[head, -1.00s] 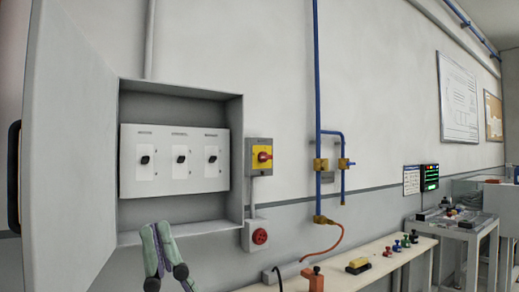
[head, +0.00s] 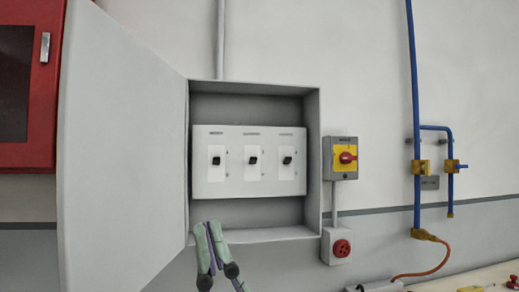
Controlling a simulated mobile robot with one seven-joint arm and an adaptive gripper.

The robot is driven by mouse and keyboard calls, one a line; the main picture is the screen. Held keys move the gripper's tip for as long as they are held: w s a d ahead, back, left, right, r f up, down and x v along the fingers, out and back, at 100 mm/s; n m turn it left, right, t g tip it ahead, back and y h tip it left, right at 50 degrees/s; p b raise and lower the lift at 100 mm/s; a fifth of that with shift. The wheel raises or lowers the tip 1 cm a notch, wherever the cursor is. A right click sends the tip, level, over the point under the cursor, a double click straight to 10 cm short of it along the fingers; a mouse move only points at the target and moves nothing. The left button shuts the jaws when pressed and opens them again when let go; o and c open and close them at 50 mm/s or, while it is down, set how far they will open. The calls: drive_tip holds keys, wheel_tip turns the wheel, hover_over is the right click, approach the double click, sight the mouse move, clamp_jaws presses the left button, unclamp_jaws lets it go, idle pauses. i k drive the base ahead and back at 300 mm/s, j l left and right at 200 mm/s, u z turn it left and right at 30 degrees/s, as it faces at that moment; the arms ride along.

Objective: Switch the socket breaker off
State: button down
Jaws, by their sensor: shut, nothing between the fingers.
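An open grey wall cabinet (head: 312,165) holds a pale panel (head: 235,188) with three dark breaker switches in a row: left (head: 216,161), middle (head: 253,160) and right (head: 287,161). The labels above them are too small to read, so I cannot tell which is the socket breaker. Whether each switch is up or down is also unclear. My gripper (head: 206,226) is shut and empty. It shows in front of the cabinet's lower left edge, below the left switch, apart from the switches.
The cabinet door (head: 120,150) stands open at the left, beside a red cabinet (head: 30,90). A yellow-and-red rotary switch (head: 341,158) and a red round socket (head: 341,247) are at the right. Blue pipes (head: 413,110) and a bench (head: 440,280) lie farther right.

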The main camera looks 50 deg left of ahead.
sight(287, 160)
drive_tip(key=i+l+u, duration=0.15)
drive_tip(key=u, duration=0.3)
drive_tip(key=i+l+u, duration=0.2)
drive_tip(key=u, duration=0.2)
drive_tip(key=i+l+u, duration=0.15)
drive_tip(key=u, duration=0.3)
drive_tip(key=i+l+u, duration=0.1)
drive_tip(key=l+u, duration=0.2)
drive_tip(key=l, duration=0.25)
